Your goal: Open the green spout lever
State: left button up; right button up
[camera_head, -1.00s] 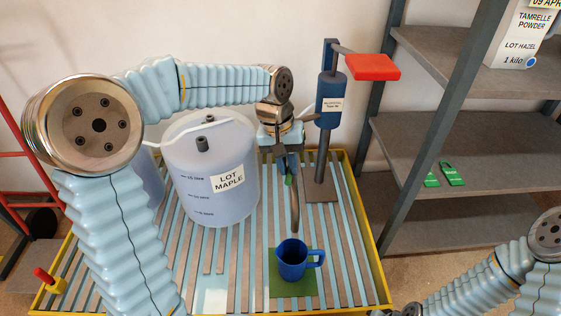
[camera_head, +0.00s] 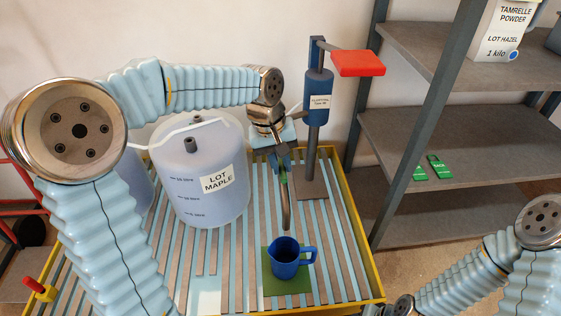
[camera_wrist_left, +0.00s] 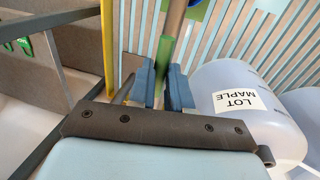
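The green spout lever (camera_wrist_left: 163,62) sits between the two blue fingers of my left gripper (camera_wrist_left: 162,85) in the left wrist view. The fingers are close together, one on each side of it. In the head view my left gripper (camera_head: 283,170) is tilted at the spout, and only a sliver of green shows beside it. The spout pipe (camera_head: 286,208) hangs down from there, above and just beyond a blue jug (camera_head: 285,262). The jug stands upright on a green mat (camera_head: 300,284). My right gripper is out of view; only part of that arm shows at lower right.
A large translucent drum labelled LOT MAPLE (camera_head: 205,175) stands left of the gripper. A blue post with a red handle (camera_head: 356,63) stands behind it. The slatted tray has a yellow rim (camera_head: 360,240). Grey shelves (camera_head: 450,140) are at right.

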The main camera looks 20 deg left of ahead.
pick_arm(q)
jog(key=o, duration=0.4)
jog(key=r, duration=0.4)
jog(key=a+r+p, duration=0.1)
jog(key=r, duration=0.4)
jog(key=s+a+r, duration=0.1)
jog(key=r, duration=0.3)
jog(key=shift+s+a+r, duration=0.1)
jog(key=shift+a+r, duration=0.1)
jog(key=shift+r, duration=0.1)
